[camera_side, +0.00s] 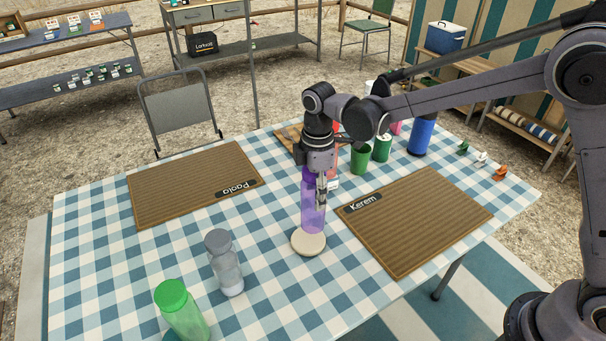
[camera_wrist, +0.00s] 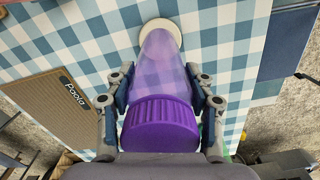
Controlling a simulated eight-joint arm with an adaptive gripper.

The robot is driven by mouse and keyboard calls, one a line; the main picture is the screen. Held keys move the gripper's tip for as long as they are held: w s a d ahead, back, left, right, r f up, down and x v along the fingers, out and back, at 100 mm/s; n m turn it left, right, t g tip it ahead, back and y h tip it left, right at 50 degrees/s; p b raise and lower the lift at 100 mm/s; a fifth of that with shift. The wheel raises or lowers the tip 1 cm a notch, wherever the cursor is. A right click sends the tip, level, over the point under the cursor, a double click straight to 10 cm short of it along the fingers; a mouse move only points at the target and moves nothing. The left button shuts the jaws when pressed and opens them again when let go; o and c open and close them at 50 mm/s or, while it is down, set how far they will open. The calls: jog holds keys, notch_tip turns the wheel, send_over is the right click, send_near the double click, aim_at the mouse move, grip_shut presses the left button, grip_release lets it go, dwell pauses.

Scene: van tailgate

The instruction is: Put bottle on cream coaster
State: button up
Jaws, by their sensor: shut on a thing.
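A translucent purple bottle (camera_side: 312,212) with a darker purple cap stands upright in my gripper (camera_side: 320,188). The fingers are shut on its upper part, one on each side. The round cream coaster (camera_side: 308,249) lies on the checked tablecloth directly below the bottle. The bottle's base overlaps the coaster in the picture; I cannot tell whether it touches or hangs just above. In the wrist view the purple bottle (camera_wrist: 161,60) runs between the fingers of my gripper (camera_wrist: 160,88), its far end over the cream coaster (camera_wrist: 160,23), whose rim shows.
A grey-capped clear bottle (camera_side: 226,268) and a green bottle (camera_side: 181,311) stand at front left. Placemats lie left, marked Paola (camera_side: 185,190), and right, marked Kerem (camera_side: 425,222). Green cups (camera_side: 361,159) and a blue bottle (camera_side: 422,135) stand behind.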

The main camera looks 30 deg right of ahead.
aim_at(311, 206)
jog(key=shift+w+a+f, duration=0.1)
jog(key=shift+a+f, duration=0.3)
jog(key=shift+a, duration=0.15)
jog(key=shift+f, duration=2.1)
jog(key=o, duration=1.2)
